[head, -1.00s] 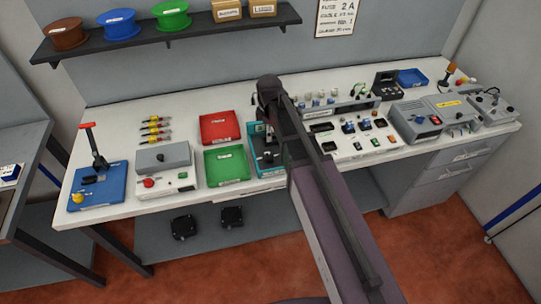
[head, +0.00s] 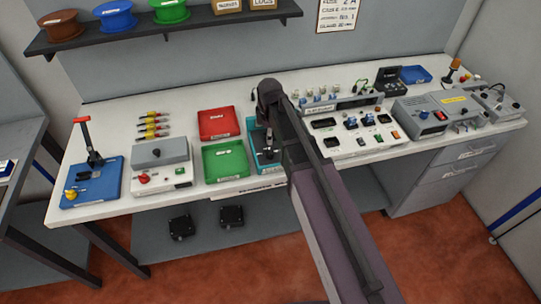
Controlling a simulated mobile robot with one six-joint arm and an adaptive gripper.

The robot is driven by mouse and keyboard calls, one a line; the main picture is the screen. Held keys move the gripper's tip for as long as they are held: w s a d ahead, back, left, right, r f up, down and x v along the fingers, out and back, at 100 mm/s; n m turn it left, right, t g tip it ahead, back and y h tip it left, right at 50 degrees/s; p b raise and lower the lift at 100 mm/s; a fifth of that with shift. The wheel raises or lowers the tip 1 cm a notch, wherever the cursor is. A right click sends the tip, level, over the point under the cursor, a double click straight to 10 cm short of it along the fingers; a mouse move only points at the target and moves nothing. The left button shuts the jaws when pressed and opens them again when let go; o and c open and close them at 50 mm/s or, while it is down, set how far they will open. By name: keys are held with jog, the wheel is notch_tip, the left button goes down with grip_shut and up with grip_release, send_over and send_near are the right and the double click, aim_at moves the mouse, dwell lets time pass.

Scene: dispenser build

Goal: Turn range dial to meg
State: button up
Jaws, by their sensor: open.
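I cannot tell for sure which knob is the range dial. A grey box with a dark knob (head: 424,115) and a red switch stands at the right of the bench. A smaller grey unit with a round dark knob (head: 516,107) stands at the far right end. On the left, a grey-lidded box (head: 160,152) has a red knob (head: 144,178) on its white front. The dial markings are too small to read. My arm crosses the middle of the view, over the bench.
A red tray (head: 217,123) and a green tray (head: 226,160) lie left of my arm. A teal tray (head: 254,137) is partly covered by it. A white panel with switches (head: 345,146) sits right of it. A shelf with spools (head: 172,20) hangs above.

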aim_at(270, 151)
jog(key=shift+f+b, duration=4.25)
jog(key=shift+f, duration=0.3)
jog(key=c, duration=1.1)
